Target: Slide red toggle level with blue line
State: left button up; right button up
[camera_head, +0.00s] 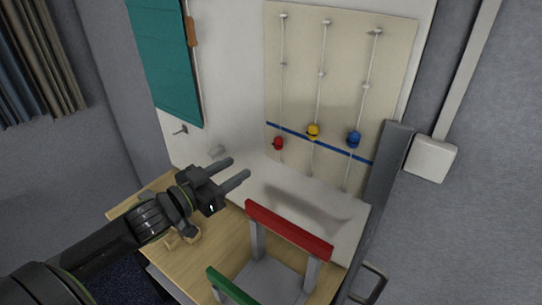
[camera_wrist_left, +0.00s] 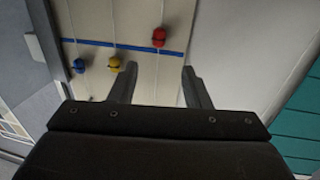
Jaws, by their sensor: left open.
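The red toggle (camera_head: 278,143) hangs on the leftmost cord of the beige board (camera_head: 345,70) in the head view, a little below the blue line (camera_head: 336,148). In the left wrist view the picture is turned over, and the red toggle (camera_wrist_left: 159,37) sits just above the blue line (camera_wrist_left: 137,48). My left gripper (camera_head: 240,167) is open and empty, apart from the board, left of and below the red toggle. Its spread fingers (camera_wrist_left: 159,68) point toward the red toggle in the wrist view. My right gripper is not visible.
A yellow toggle (camera_head: 313,132) and a blue toggle (camera_head: 354,139) hang on the cords to the right. A frame with a red bar (camera_head: 290,230) and a green bar (camera_head: 231,287) stands in front. A teal panel (camera_head: 163,60) hangs left of the board.

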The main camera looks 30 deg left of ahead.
pick_arm(q)
jog(key=b, duration=0.2)
send_near(275, 145)
jog(key=w, duration=0.3)
jog(key=shift+d+p+x, duration=0.2)
jog(key=shift+p+x, duration=0.1)
jog(key=shift+x, duration=1.15)
jog(key=shift+d+p+x, duration=0.2)
jog(key=shift+p+x, duration=0.05)
jog(key=shift+x, duration=1.25)
jog(key=shift+s+f, duration=0.1)
jog(key=shift+s, duration=0.05)
grip_shut()
